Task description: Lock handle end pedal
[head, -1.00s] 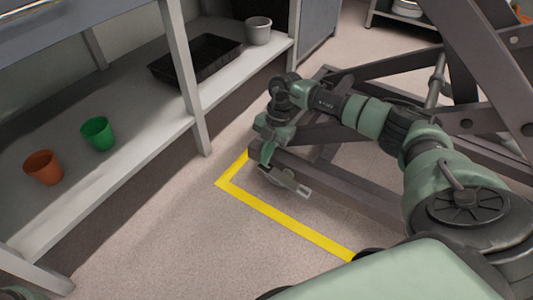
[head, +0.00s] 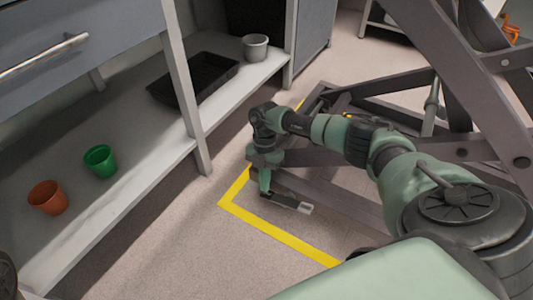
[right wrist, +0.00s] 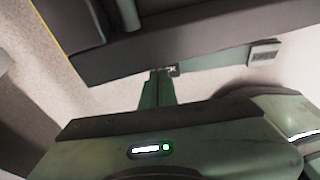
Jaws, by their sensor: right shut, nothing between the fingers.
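The pedal (head: 290,203) is a short dark and grey bar with a pale tip, low over the floor at the near corner of a dark metal frame. It also shows in the right wrist view as a grey-green bar (right wrist: 220,58) with a pale end plate. My right gripper (head: 265,187) is shut and empty, pointing down at the pedal's left end. In the right wrist view its green fingers (right wrist: 158,88) meet the bar's edge; whether they touch or only overlap it, I cannot tell. My left gripper is not in view.
The dark crossed-beam frame (head: 425,30) stands at the right. Yellow floor tape (head: 275,232) runs along its near side. A grey bench shelf (head: 135,160) at the left holds an orange pot (head: 47,198), a green pot (head: 100,161), a black tray and a grey pot. Floor between is clear.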

